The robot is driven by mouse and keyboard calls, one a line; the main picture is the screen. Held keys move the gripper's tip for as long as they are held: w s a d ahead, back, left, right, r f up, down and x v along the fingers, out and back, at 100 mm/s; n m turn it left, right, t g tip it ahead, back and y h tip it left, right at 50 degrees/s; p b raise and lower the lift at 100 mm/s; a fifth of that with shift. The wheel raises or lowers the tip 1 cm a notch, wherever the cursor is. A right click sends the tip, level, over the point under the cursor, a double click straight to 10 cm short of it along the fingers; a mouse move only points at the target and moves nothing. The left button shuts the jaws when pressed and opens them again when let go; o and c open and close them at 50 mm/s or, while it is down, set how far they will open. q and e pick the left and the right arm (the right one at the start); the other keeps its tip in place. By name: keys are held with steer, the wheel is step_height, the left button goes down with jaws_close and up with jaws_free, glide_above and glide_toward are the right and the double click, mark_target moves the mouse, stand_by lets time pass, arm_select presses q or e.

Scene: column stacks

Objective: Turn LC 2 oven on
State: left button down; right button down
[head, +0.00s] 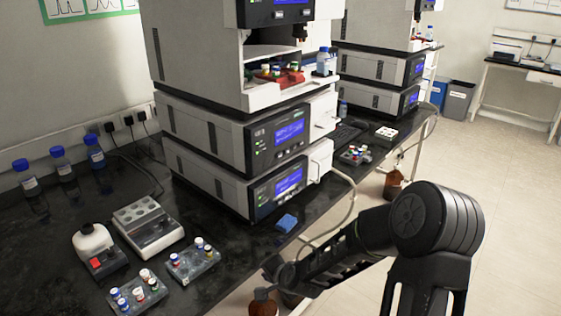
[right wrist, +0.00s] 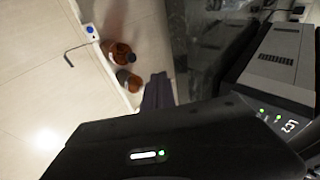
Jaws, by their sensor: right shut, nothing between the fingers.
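The near instrument stack (head: 205,140) stands on the black bench, with two lower modules that have lit blue screens, the upper one (head: 290,132) and the bottom one (head: 288,182). A second, similar stack (head: 375,70) stands behind it to the right. My right gripper (head: 272,268) is low at the bench's front edge, apart from the near stack. In the right wrist view its dark fingers (right wrist: 157,92) are shut and empty, beside a module with green lights (right wrist: 270,115). My left gripper is not in view.
Vial racks (head: 193,260), a white device (head: 148,225) and blue-capped bottles (head: 62,165) stand at the left. Brown bottles (right wrist: 118,52) stand on the floor below the bench. Floor at right is clear.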

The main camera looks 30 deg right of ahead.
mark_target(280, 155)
steer(key=w+d+r+m+t+h, duration=0.1)
steer(key=d+r+m+h, duration=0.1)
steer(key=d+r+m, duration=0.3)
steer(key=w+d+r+m+t+h, duration=0.1)
steer(key=d+r+m, duration=0.5)
steer(key=r, duration=0.6)
steer(key=w+d+r+m+t+h, duration=0.2)
steer(key=d+r+m, duration=0.4)
steer(key=r+m, duration=0.3)
steer(key=shift+d+h+b, duration=0.25)
steer(key=shift+h+b, duration=0.2)
steer(key=shift+h, duration=0.05)
steer(key=shift+w, duration=0.1)
steer(key=w+a+p, duration=0.2)
steer(key=w+p, duration=0.5)
steer(key=w, duration=0.1)
steer(key=shift+w+a, duration=0.2)
steer(key=shift+a, duration=0.05)
steer(key=shift+w+a+f, duration=0.1)
